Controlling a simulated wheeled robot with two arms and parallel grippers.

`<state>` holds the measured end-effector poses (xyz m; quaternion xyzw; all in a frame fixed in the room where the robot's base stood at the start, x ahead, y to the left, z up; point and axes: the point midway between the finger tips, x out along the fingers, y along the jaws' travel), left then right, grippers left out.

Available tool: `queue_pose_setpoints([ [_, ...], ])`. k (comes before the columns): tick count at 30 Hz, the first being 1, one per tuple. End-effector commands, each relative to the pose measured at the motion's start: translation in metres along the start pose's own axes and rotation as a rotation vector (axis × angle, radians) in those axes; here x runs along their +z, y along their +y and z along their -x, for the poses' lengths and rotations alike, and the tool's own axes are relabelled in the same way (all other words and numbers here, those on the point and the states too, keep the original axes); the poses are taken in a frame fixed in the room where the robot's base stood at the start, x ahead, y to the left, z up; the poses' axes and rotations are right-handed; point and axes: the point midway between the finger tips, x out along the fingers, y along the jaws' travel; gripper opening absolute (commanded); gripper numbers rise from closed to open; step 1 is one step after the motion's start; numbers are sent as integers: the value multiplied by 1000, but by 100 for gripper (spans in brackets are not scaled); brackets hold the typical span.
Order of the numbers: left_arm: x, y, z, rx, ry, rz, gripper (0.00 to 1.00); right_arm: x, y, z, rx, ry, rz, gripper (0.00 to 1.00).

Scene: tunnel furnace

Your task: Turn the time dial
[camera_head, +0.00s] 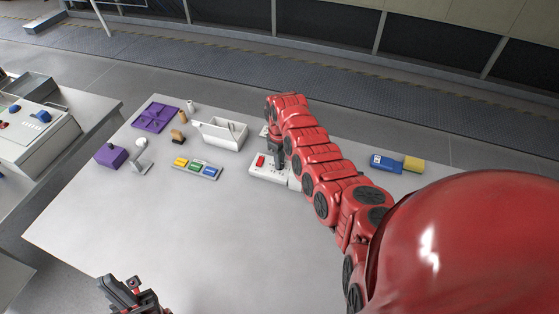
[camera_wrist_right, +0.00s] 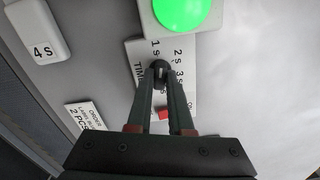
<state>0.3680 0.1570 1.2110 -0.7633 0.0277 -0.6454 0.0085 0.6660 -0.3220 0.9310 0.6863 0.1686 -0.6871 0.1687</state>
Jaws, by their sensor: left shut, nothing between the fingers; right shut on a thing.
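The time dial is a small dark knob (camera_wrist_right: 160,69) on a white label plate (camera_wrist_right: 185,88) marked "TIM…", 1 s, 2 s and 3 s; part of the lettering is covered. My right gripper (camera_wrist_right: 159,76) is shut on the knob, with its fingertips on either side of it. In the head view my right gripper (camera_head: 276,158) points down at the white control box (camera_head: 262,174), and the dial itself is hidden there. My left gripper (camera_head: 131,287) is shut and empty at the bottom left, over the near table edge.
A green light (camera_wrist_right: 182,10) sits beside the label plate. A "4 S" block (camera_wrist_right: 38,30) and an order card (camera_wrist_right: 85,117) lie nearby. A white caddy (camera_head: 222,137), coloured blocks tray (camera_head: 196,169), purple box (camera_head: 110,156) and purple tray (camera_head: 156,117) stand left. The table front is clear.

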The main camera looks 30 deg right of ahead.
Motion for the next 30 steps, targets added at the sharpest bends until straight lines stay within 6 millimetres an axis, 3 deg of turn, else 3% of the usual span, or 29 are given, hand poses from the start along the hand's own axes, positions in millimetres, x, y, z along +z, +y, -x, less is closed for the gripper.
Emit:
queue_pose_setpoints([
  [18, 12, 4, 70, 0, 0, 0, 0, -1, 1, -4, 3, 4, -557, 0],
  [30, 14, 4, 85, 0, 0, 0, 0, -1, 1, 0, 1, 4, -762, 0],
])
